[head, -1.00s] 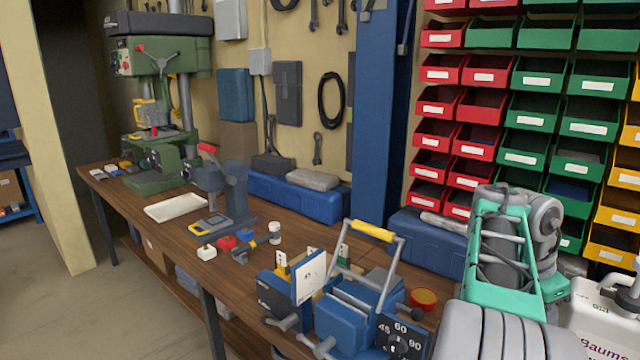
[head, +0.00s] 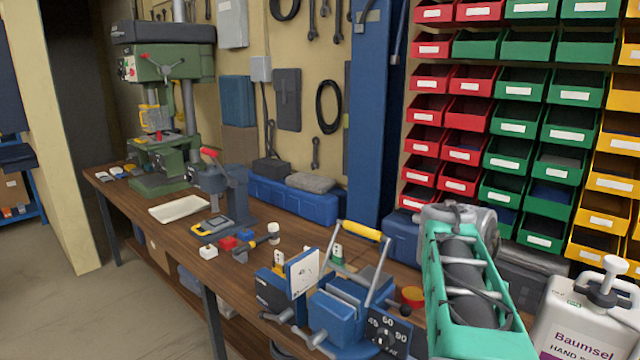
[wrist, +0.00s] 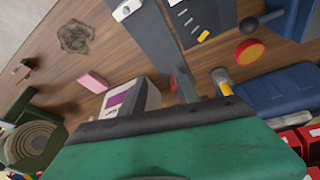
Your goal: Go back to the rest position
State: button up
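My arm, with its teal and grey links, stands at the right of the head view, raised in front of the bins and beside the bench's right end. Its gripper end cannot be made out there. The wrist view looks down on the wooden bench at a slant. A broad green body with a dark edge fills its lower part, and I cannot make out two separate fingertips or whether they are apart. No held object can be made out.
The wooden bench (head: 150,228) carries a blue bending tool (head: 335,315) with a yellow-gripped handle, close to my arm. A white bottle (head: 580,325) stands at the lower right. Red and green bins (head: 515,130) cover the wall behind. Open floor (head: 60,300) lies at the left.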

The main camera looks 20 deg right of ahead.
jog(key=w+a+f+n+t+y+p, duration=0.15)
jog(key=a+n, duration=0.35)
jog(key=a, duration=0.5)
jog(key=w+a+n+t+p, duration=0.1)
jog(key=w+a+n+p, duration=0.2)
jog(key=a, duration=0.7)
jog(key=s+a+f+n+y, duration=0.1)
jog(key=a+n, duration=0.2)
jog(key=a, duration=0.3)
jog(key=s+a+f+n+y, duration=0.1)
jog(key=s+a+f+n, duration=0.1)
jog(key=a+n, duration=0.2)
jog(key=a, duration=0.3)
jog(key=shift+s+a, duration=0.2)
jog(key=shift+a, duration=0.05)
jog(key=shift+r+t+y, duration=0.1)
jog(key=shift+t+y, duration=0.15)
